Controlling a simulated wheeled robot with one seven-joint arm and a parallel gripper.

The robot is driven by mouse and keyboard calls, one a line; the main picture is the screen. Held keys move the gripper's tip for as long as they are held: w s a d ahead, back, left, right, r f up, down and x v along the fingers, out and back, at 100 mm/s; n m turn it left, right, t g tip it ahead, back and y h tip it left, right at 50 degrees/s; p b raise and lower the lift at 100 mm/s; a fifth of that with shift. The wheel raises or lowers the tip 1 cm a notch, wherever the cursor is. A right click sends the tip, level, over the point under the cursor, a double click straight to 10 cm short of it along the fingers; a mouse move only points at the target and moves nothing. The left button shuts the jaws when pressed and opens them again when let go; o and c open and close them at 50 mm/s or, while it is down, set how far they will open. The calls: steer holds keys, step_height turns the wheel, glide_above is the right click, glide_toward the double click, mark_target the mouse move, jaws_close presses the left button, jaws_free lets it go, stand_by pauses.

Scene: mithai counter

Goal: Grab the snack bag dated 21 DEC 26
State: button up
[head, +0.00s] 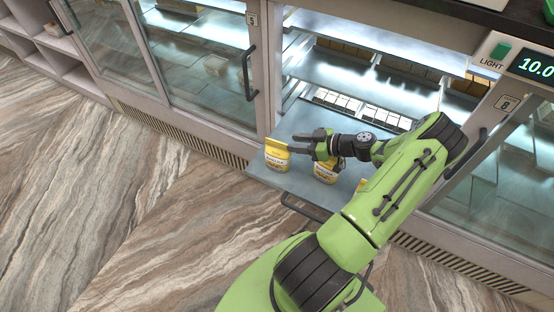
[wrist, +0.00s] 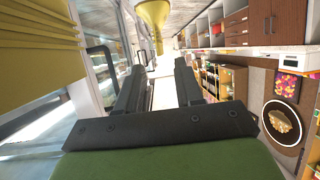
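A yellow snack bag (head: 277,157) with a pale label stands on the pulled-out shelf near its left end. A second yellow bag (head: 325,172) stands to its right, partly under my gripper. A third yellow patch (head: 362,185), probably another bag, is mostly hidden by my arm. No date is readable. My gripper (head: 297,144) points left towards the left bag, its fingers apart and nothing seen between them. In the wrist view the open gripper (wrist: 160,68) has a yellow bag (wrist: 152,13) beyond its fingertips. Another ridged yellow bag (wrist: 35,40) is close at upper left.
The shelf (head: 262,178) juts from an open cabinet bay with boxes on inner shelves. A closed glass door (head: 200,60) stands left of the bay. A display panel (head: 530,62) is at upper right. The patterned floor (head: 100,200) at left is clear.

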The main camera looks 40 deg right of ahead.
mark_target(278, 142)
steer(key=b+x, duration=0.1)
steer(key=x, duration=0.6)
steer(key=shift+w+a+f, duration=0.1)
steer(key=shift+w+f, duration=0.1)
jaws_close()
steer(key=shift+r, duration=0.1)
stand_by(0.9)
